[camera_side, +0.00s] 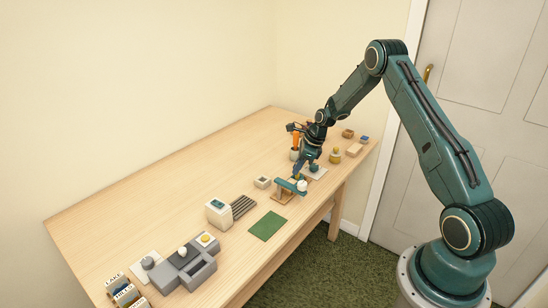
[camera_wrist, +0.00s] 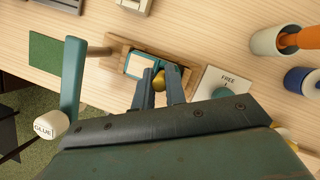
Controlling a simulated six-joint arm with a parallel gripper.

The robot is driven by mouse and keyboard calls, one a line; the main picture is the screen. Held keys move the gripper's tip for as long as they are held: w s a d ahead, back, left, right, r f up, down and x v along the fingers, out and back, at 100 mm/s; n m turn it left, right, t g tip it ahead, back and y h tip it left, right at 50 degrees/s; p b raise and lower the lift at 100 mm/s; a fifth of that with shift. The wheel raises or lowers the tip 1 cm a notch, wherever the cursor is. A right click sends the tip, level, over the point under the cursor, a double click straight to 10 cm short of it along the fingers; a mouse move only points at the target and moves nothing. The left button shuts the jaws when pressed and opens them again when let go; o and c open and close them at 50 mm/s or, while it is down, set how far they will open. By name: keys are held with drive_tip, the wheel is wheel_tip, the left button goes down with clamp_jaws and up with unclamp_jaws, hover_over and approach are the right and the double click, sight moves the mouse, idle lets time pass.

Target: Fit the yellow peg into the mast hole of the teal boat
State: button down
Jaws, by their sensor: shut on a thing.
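The wrist view shows my gripper (camera_wrist: 160,78) with its two fingers shut on the yellow peg (camera_wrist: 159,84). Only a short rounded part of the peg shows between them. The teal boat (camera_wrist: 134,66), with a pale top, sits in a wooden cradle (camera_wrist: 117,45) just beyond the fingertips. The peg appears over the boat's near right part. The mast hole is hidden, and I cannot tell whether the peg touches the boat. In the side view my gripper (camera_side: 298,174) is low over the table, behind a teal bar (camera_side: 288,186).
A FREE card (camera_wrist: 212,82) lies right of the gripper. A cup (camera_wrist: 270,42) with an orange-handled tool stands beyond. A green mat (camera_side: 267,226) lies toward the front.

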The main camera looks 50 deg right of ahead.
drive_tip(key=shift+f, duration=0.15)
drive_tip(key=c, duration=1.4)
unclamp_jaws()
drive_tip(key=shift+c, duration=0.2)
drive_tip(key=v, duration=1.2)
drive_tip(key=shift+d, duration=0.1)
